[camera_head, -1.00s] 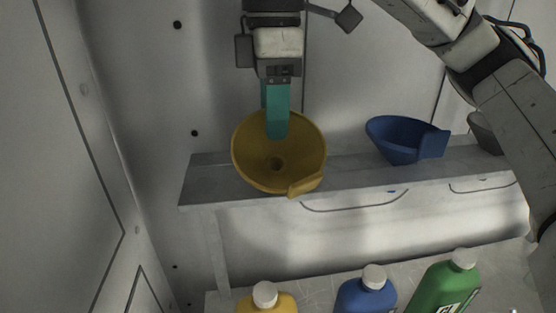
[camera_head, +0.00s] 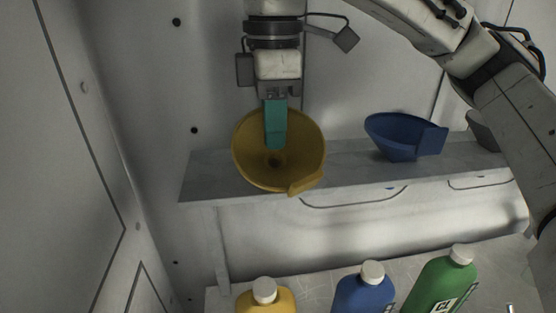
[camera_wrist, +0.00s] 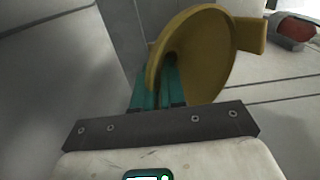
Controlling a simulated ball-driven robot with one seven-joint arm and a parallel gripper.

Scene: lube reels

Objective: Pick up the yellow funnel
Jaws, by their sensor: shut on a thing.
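The yellow funnel (camera_head: 302,160) is at the left end of the upper shelf in the head view, tilted with its wide mouth facing me and its spout tab at lower right. My gripper (camera_head: 275,146) comes down from above, with its teal fingers over the funnel's upper rim and bowl. In the wrist view the funnel (camera_wrist: 208,50) stands on edge at the finger ends, and my gripper (camera_wrist: 165,75) is shut on its rim. The fingertips are partly hidden by the funnel. I cannot tell whether the funnel touches the shelf.
A blue funnel (camera_head: 397,137) and a partly hidden grey one (camera_head: 482,129) are on the shelf (camera_head: 345,171) to the right. Yellow (camera_head: 266,301), blue (camera_head: 363,297) and green (camera_head: 443,285) bottles stand below. A wall closes the left side.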

